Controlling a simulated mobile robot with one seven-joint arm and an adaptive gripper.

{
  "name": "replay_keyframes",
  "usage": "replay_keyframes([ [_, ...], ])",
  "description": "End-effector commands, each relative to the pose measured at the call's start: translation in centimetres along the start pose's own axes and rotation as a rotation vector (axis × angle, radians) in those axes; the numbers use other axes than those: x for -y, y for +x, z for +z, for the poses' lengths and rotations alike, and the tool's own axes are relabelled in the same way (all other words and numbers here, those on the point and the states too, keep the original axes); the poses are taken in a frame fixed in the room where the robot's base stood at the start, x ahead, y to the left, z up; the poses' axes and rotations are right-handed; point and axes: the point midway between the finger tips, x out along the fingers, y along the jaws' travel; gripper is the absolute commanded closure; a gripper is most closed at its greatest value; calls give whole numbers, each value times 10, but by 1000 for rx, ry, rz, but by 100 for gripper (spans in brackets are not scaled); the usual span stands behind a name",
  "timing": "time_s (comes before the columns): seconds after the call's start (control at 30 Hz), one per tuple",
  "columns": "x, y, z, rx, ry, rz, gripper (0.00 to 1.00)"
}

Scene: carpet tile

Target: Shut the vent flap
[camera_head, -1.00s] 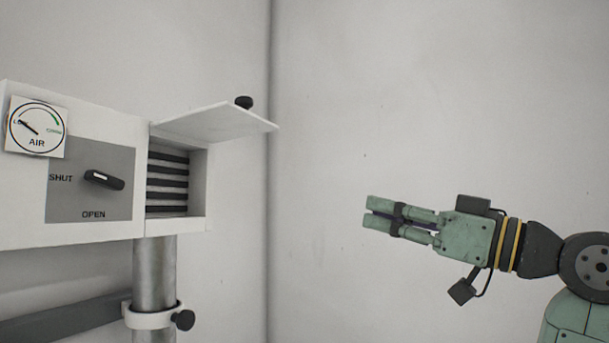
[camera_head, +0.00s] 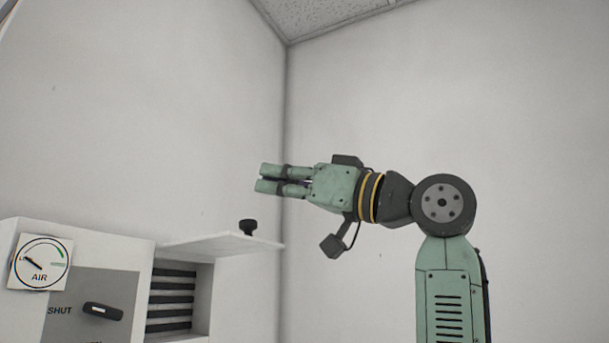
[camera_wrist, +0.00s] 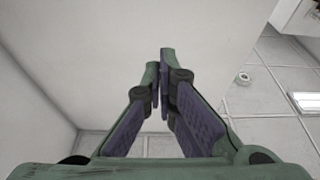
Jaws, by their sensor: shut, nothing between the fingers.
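The vent flap (camera_head: 222,244) is a white panel hinged at the top of the vent opening. It is raised and sticks out roughly level, with a black knob (camera_head: 248,227) on its upper face near the outer end. Dark slats (camera_head: 171,300) show in the open vent below it. My gripper (camera_head: 262,178) is shut and empty, above the flap and a little right of the knob, pointing left and apart from both. In the wrist view the fingers (camera_wrist: 160,62) are together, and no flap can be made out.
The white vent box (camera_head: 100,246) carries an AIR gauge (camera_head: 41,262) and a black handle (camera_head: 103,311) on a grey plate, close to the SHUT label. White walls meet in a corner behind.

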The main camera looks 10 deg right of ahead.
Motion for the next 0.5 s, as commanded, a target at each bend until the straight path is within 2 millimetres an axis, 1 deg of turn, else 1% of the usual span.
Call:
replay_keyframes([
  [0.03, 0, 13, -3, 2, 0, 0, 100],
  [0.07, 0, 18, -3, 2, 0, 0, 100],
  [0.1, -2, 16, 6, 1, 1, 3, 100],
  [0.2, -1, 9, 21, 0, 0, 2, 100],
  [0.33, -1, 5, 32, 0, 1, 2, 100],
  [0.5, -1, 3, 38, 0, 0, 1, 100],
])
